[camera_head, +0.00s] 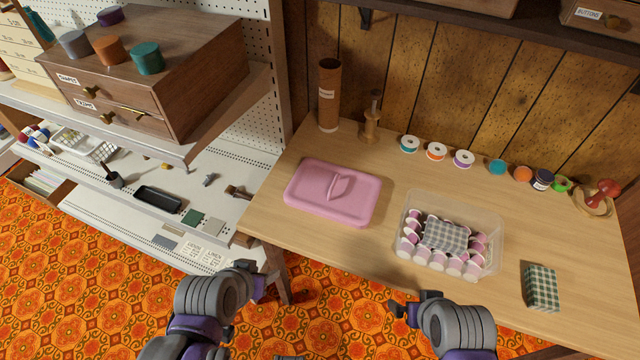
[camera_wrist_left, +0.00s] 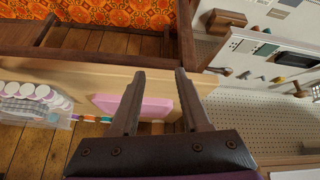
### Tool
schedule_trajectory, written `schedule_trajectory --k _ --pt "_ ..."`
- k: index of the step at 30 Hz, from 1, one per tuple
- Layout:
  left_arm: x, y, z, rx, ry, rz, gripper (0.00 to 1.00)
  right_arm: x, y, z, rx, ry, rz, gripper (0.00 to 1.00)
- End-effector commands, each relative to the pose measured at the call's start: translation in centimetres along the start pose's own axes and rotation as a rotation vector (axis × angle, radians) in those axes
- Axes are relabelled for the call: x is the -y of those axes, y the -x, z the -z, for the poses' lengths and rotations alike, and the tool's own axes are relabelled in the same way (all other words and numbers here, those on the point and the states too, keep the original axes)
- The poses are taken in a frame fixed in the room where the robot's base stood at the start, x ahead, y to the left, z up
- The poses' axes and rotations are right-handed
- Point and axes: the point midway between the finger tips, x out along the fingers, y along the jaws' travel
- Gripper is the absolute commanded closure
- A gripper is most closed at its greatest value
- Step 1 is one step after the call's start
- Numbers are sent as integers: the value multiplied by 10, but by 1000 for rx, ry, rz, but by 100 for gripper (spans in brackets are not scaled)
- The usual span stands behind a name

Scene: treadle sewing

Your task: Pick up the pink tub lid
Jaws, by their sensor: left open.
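The pink tub lid (camera_head: 318,199) lies flat on the wooden table, left of the clear tub, its raised handle (camera_head: 340,185) on top. In the left wrist view the lid (camera_wrist_left: 158,107) shows beyond my fingers, partly hidden behind one of them. My left gripper (camera_head: 258,284) is below and left of the lid in the head view, off the table's front edge, apart from the lid. Its jaws (camera_wrist_left: 158,72) are open and empty in the wrist view. My right gripper (camera_head: 412,303) is in front of the table below the tub; its jaw opening is unclear.
The clear tub (camera_head: 494,243) holds several spools and a grey checked cloth. A green checked block (camera_head: 541,288) stands at right. A brown tube (camera_head: 329,96) and several spools line the back. The white shelf (camera_head: 130,210) is left of the table (camera_head: 385,170).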

Motion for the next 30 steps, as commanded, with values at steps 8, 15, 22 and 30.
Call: schedule_trajectory --k 8,15,22,30 --pt "-63 -54 105 -369 -68 -206 53 0 -19 -9 7 0 0 0" --pt "-79 -76 151 -564 -50 -231 53 0 -27 -12 10 0 0 0" --pt "-86 -100 168 -587 -47 -229 53 0 -35 -16 13 0 0 0" --pt "-92 -123 185 -586 -45 -229 53 0 -42 -18 15 0 0 0"
